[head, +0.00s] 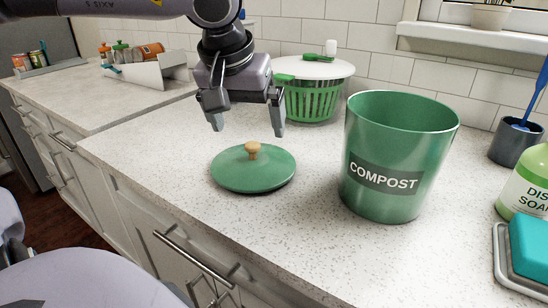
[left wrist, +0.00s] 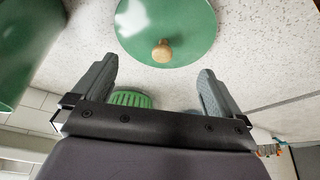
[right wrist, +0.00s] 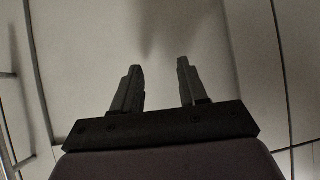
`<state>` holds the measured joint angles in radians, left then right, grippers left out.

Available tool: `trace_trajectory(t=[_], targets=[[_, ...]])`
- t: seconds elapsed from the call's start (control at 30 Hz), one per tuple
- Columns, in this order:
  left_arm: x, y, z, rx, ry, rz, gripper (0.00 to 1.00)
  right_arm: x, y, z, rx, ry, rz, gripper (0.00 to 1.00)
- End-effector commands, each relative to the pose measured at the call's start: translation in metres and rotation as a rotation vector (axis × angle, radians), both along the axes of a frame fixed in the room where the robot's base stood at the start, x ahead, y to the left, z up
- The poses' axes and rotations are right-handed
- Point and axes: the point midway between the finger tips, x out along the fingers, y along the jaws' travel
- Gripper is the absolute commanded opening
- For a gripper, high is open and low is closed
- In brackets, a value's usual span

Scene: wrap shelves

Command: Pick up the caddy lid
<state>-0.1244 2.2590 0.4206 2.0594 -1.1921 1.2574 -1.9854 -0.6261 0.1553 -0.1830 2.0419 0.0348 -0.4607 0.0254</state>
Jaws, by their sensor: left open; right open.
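The caddy lid (head: 245,176) is a round green disc with a wooden knob (head: 252,149) on top. It lies flat on the speckled white counter, to the left of the green compost caddy (head: 392,150), which stands upright with no lid on it. My left gripper (head: 245,130) is open and empty, in the air above and behind the knob. In the left wrist view the lid (left wrist: 185,22) and its knob (left wrist: 162,51) show ahead of the open fingers. My right gripper (right wrist: 157,75) is open and empty in the right wrist view, facing plain pale panels.
A green salad spinner (head: 314,100) with a white top stands behind the lid. Dish soap (head: 524,185), a teal sponge (head: 530,245) on a tray and a dark cup (head: 514,143) with a blue brush are at the right. The counter left of and in front of the lid is clear.

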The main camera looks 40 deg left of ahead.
Motion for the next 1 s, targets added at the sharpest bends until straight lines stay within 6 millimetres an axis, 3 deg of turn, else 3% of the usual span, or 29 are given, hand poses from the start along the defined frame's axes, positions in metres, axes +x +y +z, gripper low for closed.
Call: trace_trajectory(t=[0.17, 0.53, 0.87, 1.0], targets=[[0.003, 0.003, -0.01, 0.039, 0.002, -0.018, 1.0, -0.003, 0.001, -0.006, 0.002, 0.007, 0.0, 0.43], [0.02, 0.011, -0.057, 0.033, 0.002, -0.015, 1.0, -0.008, 0.002, -0.018, 0.005, 0.021, -0.001, 0.43], [0.023, 0.013, -0.064, 0.032, -0.001, -0.015, 1.0, -0.005, 0.002, -0.016, 0.005, 0.014, -0.002, 0.43], [0.023, 0.013, -0.064, 0.032, -0.001, -0.014, 0.58, -0.004, 0.002, -0.015, 0.006, 0.01, -0.002, 0.43]])
